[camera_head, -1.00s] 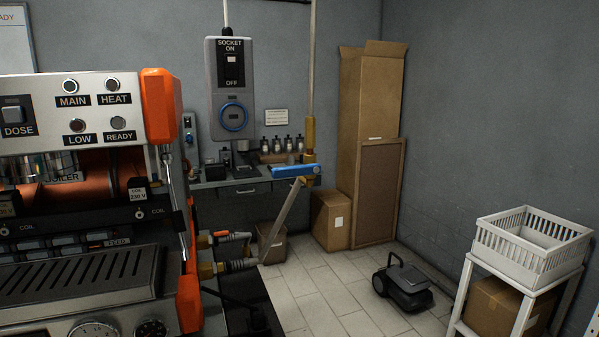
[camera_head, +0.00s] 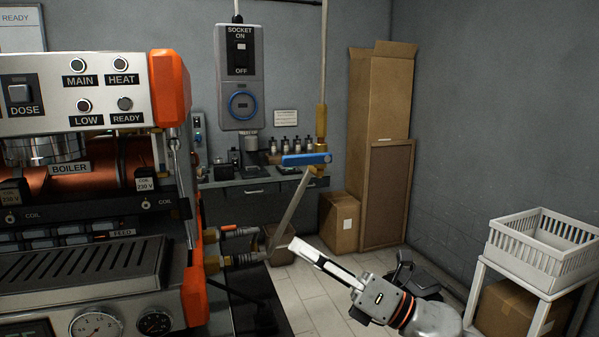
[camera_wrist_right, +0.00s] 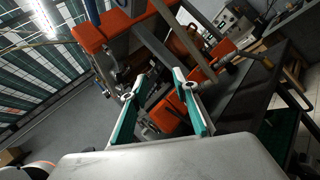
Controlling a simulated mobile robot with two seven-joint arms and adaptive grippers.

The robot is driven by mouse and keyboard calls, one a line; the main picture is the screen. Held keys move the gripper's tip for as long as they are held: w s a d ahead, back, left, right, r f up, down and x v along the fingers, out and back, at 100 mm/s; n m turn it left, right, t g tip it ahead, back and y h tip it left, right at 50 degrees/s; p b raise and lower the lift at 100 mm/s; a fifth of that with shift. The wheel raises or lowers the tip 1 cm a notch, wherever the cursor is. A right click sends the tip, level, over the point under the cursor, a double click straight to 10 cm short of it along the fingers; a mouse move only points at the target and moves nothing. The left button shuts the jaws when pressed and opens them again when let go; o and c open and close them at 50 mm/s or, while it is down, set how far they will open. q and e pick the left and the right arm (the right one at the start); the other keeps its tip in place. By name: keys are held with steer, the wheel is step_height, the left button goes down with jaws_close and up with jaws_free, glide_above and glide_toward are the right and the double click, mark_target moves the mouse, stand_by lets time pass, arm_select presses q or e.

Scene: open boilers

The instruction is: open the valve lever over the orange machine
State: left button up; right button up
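The orange machine (camera_head: 80,180) fills the left of the head view, with orange side panels and a BOILER label. A blue valve lever (camera_head: 306,159) lies level across the lower end of a vertical pipe with a brass fitting (camera_head: 321,120), right of the machine. My right gripper (camera_head: 298,246) comes in from the lower right, pointing up and left, below the lever in the picture and apart from it. In the right wrist view its fingers (camera_wrist_right: 160,77) are spread with nothing between them, facing the orange-panelled machine. I cannot make out the lever there. My left gripper is not in view.
A slanted grey pipe (camera_head: 294,212) runs down from the valve to brass fittings (camera_head: 229,260) beside the machine. Behind are a bench (camera_head: 256,188) and a socket box (camera_head: 240,75). Cardboard boxes (camera_head: 385,110) stand right. A white crate (camera_head: 541,240) sits on a stand at far right.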

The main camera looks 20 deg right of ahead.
step_height(320, 180, up, 7)
steer(key=s+a+n+g+y, duration=0.15)
steer(key=n+g, duration=0.25)
steer(key=n, duration=0.6)
steer(key=n+t+h+b, duration=0.15)
steer(key=n+h, duration=0.35)
steer(key=n, duration=1)
glide_toward(302, 161)
steer(key=x, duration=0.9)
steer(key=shift+w+a+r+p, duration=0.15)
steer(key=shift+a+p, duration=0.05)
steer(key=shift+p, duration=0.15)
steer(key=shift+w+a, duration=0.5)
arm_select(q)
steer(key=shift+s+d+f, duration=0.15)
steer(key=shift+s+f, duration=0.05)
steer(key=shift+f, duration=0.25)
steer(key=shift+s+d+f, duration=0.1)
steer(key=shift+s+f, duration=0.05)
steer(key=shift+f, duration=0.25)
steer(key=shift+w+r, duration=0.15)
arm_select(e)
steer(key=shift+c, duration=0.3)
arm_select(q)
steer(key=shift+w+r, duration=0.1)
arm_select(e)
jaws_close()
